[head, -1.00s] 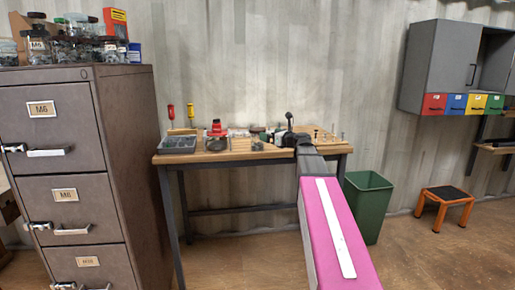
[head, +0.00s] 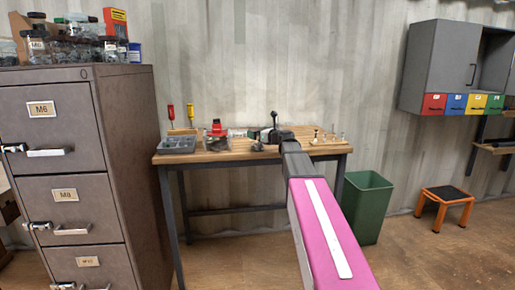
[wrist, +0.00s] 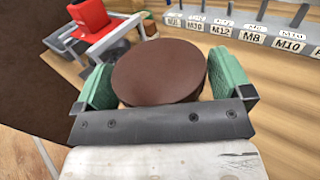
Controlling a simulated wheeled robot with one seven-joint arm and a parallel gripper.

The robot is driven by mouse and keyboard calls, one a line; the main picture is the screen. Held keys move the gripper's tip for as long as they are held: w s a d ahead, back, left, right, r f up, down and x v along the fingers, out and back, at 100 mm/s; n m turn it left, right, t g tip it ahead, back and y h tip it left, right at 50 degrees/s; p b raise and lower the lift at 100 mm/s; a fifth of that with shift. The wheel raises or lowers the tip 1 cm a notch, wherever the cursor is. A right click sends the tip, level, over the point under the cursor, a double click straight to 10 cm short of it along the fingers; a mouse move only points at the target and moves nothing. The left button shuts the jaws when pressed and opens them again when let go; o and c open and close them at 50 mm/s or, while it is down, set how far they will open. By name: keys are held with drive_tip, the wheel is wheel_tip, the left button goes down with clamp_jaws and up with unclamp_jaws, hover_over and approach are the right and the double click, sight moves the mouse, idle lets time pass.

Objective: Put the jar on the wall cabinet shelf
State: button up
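A round brown lid, which looks like the top of the jar (wrist: 158,72), is in the middle of the wrist view. My gripper (wrist: 160,80) has one green finger on each side of it, close to its rim. I cannot tell whether the fingers press on it. The jar's body is hidden under the lid. In the head view my gripper (head: 270,134) is over the workbench (head: 215,157), and the jar cannot be made out there. The grey wall cabinet (head: 450,55) hangs at upper right, with an open shelf space (head: 495,62) beside its door.
A red-topped item (wrist: 88,18) stands close to my left finger. A rack labelled with bolt sizes (wrist: 245,36) lies beyond the lid. A filing cabinet (head: 130,170) stands left. A green bin (head: 366,205) and orange stool (head: 446,196) stand on the floor at right.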

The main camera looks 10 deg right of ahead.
drive_tip(key=c, duration=1.3)
drive_tip(key=shift+o, duration=0.2)
drive_tip(key=shift+r, duration=0.1)
